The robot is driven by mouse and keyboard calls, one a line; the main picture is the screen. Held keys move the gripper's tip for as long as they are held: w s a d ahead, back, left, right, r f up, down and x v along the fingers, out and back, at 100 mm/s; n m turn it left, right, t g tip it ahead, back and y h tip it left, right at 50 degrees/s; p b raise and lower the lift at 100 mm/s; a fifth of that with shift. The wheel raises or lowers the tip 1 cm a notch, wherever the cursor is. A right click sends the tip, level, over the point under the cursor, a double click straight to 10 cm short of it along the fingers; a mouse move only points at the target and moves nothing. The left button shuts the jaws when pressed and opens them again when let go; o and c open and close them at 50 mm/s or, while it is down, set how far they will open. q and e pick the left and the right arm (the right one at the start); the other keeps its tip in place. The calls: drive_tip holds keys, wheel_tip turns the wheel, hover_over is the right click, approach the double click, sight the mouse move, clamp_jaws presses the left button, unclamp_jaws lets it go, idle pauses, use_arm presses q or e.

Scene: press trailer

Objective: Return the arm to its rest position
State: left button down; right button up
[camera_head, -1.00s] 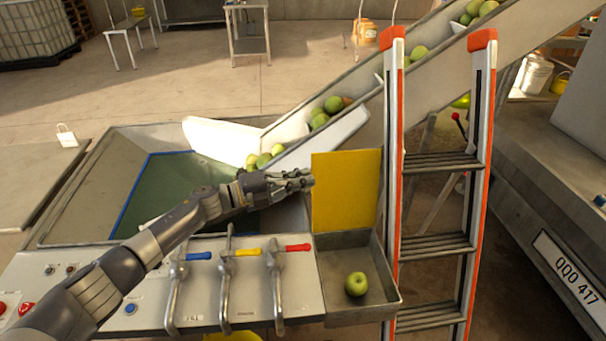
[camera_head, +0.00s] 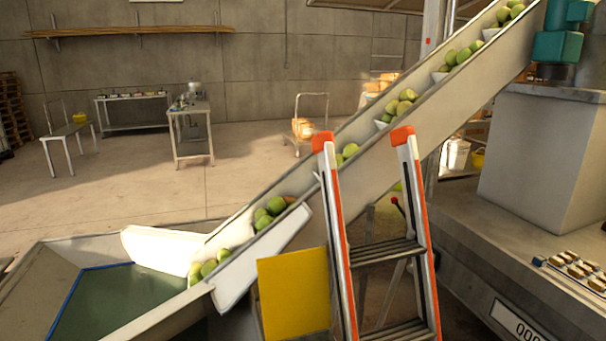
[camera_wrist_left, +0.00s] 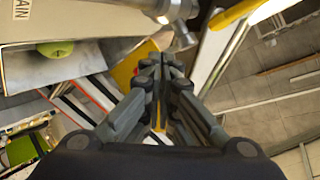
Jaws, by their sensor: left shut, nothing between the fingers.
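My left gripper (camera_wrist_left: 160,65) shows in the left wrist view with its fingers together and nothing between them. It is out of the head view. In the wrist view, metal lever parts (camera_wrist_left: 176,10) lie just beyond the fingertips, near the top edge; I cannot tell how far away they are. A yellow surface (camera_wrist_left: 128,70) shows behind the fingers. A green apple (camera_wrist_left: 55,48) in a grey tray (camera_wrist_left: 85,62) is at the upper left of that view. My right gripper is in neither view.
In the head view, a ladder (camera_head: 385,250) with orange tops stands beside a yellow panel (camera_head: 293,292). A sloped conveyor (camera_head: 345,180) carries several green fruits over a hopper (camera_head: 118,297). A vehicle body (camera_head: 500,255) is at the right. Open floor (camera_head: 140,200) lies behind the hopper.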

use_arm(q)
drive_tip(key=s+a+f+n+g+y, duration=0.1)
drive_tip(key=s+a+f+n+g, duration=0.15)
drive_tip(key=s, duration=0.65)
drive_tip(key=s+a+f+n+g, duration=0.15)
drive_tip(key=s+g, duration=0.25)
drive_tip(key=s, duration=0.5)
drive_tip(key=s+a+f+n+g+y, duration=0.1)
drive_tip(key=s+n+g, duration=0.15)
drive_tip(key=s, duration=0.65)
wheel_tip(320, 180, down, 27)
drive_tip(key=s+g, duration=0.1)
drive_tip(key=s, duration=0.1)
drive_tip(key=s+a+f+g, duration=0.1)
drive_tip(key=s+a+f, duration=0.2)
drive_tip(key=s+f, duration=1.2)
drive_tip(key=shift+s+a+m+g, duration=0.15)
drive_tip(key=shift+s+m+g, duration=0.25)
drive_tip(key=shift+s, duration=0.5)
drive_tip(key=shift+s, duration=0.1)
